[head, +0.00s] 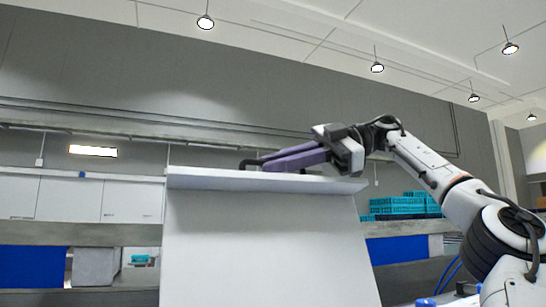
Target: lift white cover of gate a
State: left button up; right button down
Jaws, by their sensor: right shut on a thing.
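A large white panel (265,250) with a protruding top ledge (225,179) stands upright in the middle of the head view, and looks like the white cover. My right gripper (262,165) reaches in from the right with its purple fingers pointing left, at the ledge's top edge. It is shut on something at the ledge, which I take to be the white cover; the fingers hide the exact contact. My left gripper is not in view.
Teal crates (400,206) are stacked on the right behind the panel. White wall cabinets (95,199) and a grey counter line the back left. The space above the panel is clear up to the ceiling lamps.

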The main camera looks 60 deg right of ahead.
jog(key=shift+w+d+f, duration=0.4)
jog(key=shift+w+f, duration=0.05)
jog(key=shift+w, duration=0.05)
jog(key=c, duration=2.1)
grip_release()
jog(key=shift+s+r, duration=0.1)
jog(key=shift+r, duration=0.05)
